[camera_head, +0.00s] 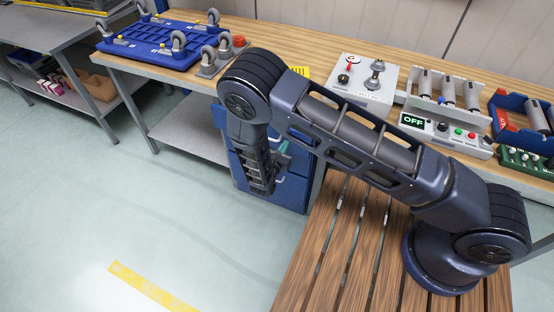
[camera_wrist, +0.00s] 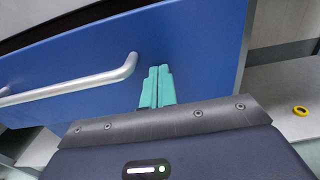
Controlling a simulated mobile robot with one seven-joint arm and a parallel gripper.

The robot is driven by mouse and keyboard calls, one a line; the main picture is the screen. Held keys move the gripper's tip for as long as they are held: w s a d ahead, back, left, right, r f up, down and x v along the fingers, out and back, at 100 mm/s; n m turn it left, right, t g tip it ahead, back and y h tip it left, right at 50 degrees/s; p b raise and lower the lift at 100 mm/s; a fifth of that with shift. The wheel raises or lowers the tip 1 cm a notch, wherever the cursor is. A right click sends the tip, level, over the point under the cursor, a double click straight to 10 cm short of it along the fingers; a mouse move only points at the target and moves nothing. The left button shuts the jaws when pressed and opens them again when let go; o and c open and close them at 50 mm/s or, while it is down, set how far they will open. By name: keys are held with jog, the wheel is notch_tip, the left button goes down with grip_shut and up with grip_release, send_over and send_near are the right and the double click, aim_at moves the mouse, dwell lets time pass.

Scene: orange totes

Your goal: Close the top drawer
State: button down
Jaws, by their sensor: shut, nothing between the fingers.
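A blue drawer cabinet (camera_head: 290,190) stands under the wooden workbench, partly hidden behind my arm in the head view. In the wrist view a blue drawer front (camera_wrist: 205,45) fills the upper middle, with a silver bar handle (camera_wrist: 75,86) on it. My gripper (camera_wrist: 158,70) has its teal fingers together and empty. The fingertips are in front of the blue face, just right of the handle's right end. I cannot tell whether they touch it. In the head view my gripper (camera_head: 284,147) is beside the cabinet, and how far the top drawer stands out is hard to tell.
The workbench holds a blue caster frame (camera_head: 150,40), a switch panel (camera_head: 362,83), a control box (camera_head: 445,130) and a blue bin (camera_head: 520,115). A lower metal shelf (camera_head: 190,135) is left of the cabinet. The floor at left is clear.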

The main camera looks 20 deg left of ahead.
jog(key=w, duration=0.4)
jog(key=shift+w, duration=0.85)
jog(key=shift+w+r, duration=0.1)
jog(key=s, duration=1.5)
